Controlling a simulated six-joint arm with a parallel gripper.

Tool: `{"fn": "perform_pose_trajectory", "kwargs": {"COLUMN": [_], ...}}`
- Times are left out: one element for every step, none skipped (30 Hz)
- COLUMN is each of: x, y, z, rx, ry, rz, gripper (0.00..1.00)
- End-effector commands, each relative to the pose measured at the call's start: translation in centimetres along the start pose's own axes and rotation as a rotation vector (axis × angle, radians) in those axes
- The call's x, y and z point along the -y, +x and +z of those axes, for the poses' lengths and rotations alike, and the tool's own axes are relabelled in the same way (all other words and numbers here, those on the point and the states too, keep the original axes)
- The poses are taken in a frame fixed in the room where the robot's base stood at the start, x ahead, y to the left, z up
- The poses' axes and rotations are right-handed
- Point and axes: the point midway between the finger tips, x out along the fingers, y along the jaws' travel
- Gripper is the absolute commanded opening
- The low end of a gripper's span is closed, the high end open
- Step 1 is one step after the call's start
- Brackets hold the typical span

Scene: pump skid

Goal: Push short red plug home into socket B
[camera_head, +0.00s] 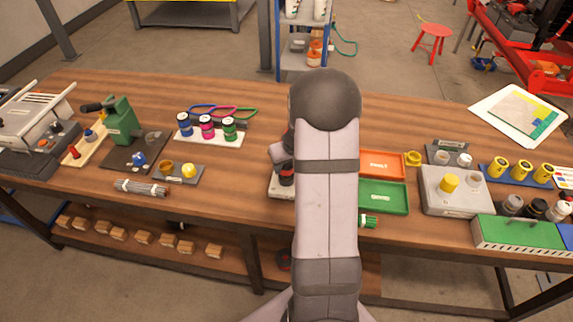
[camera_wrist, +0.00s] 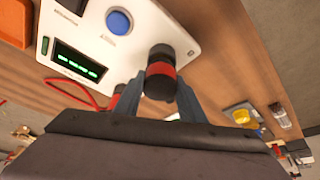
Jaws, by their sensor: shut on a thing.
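The short plug (camera_wrist: 160,74), dark with a red band, sits between the fingers of my gripper (camera_wrist: 160,86) in the wrist view. My gripper is shut on it. The plug's far dark end meets the white panel (camera_wrist: 135,42) near the panel's edge. Whether it is in a socket or only in front of one cannot be told, and no socket label is readable. A second red and dark piece (camera_wrist: 117,95) shows beside the left finger, with a red lead near it. In the head view my arm hides most of the panel and my gripper.
The panel carries a blue button (camera_wrist: 119,22) and a lit display (camera_wrist: 80,64). In the head view an orange tray (camera_head: 387,164) and a green tray (camera_head: 384,197) lie right of my arm. A rack of coloured spools (camera_head: 207,128) stands to the left.

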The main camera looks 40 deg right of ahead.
Motion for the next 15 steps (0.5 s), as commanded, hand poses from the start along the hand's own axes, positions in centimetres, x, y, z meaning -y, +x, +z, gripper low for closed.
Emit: {"fn": "perform_pose_trajectory", "kwargs": {"x": [-0.01,-0.01,-0.01,-0.01,-0.01,-0.01,-0.01,-0.01,-0.01,-0.01,-0.01,-0.01,-0.01,-0.01,-0.01], "y": [0.13,0.18,0.23,0.28,0.32,0.38,0.43,0.47,0.53,0.58,0.62,0.68,0.72,0.77,0.83], "z": [0.02,0.04,0.07,0.08,0.10,0.13,0.14,0.16,0.19,0.21,0.22,0.25,0.27,0.29,0.31], "rx": [-0.001,-0.001,-0.001,-0.001,-0.001,-0.001,-0.001,-0.001,-0.001,-0.001,-0.001,-0.001,-0.001,-0.001,-0.001], "ry": [0.000,0.000,0.000,0.000,0.000,0.000,0.000,0.000,0.000,0.000,0.000,0.000,0.000,0.000,0.000], "rz": [0.000,0.000,0.000,0.000,0.000,0.000,0.000,0.000,0.000,0.000,0.000,0.000,0.000,0.000,0.000], "gripper": [0.10,0.10,0.10,0.10,0.10,0.10,0.10,0.10,0.10,0.10,0.10,0.10,0.10,0.10,0.10]}}
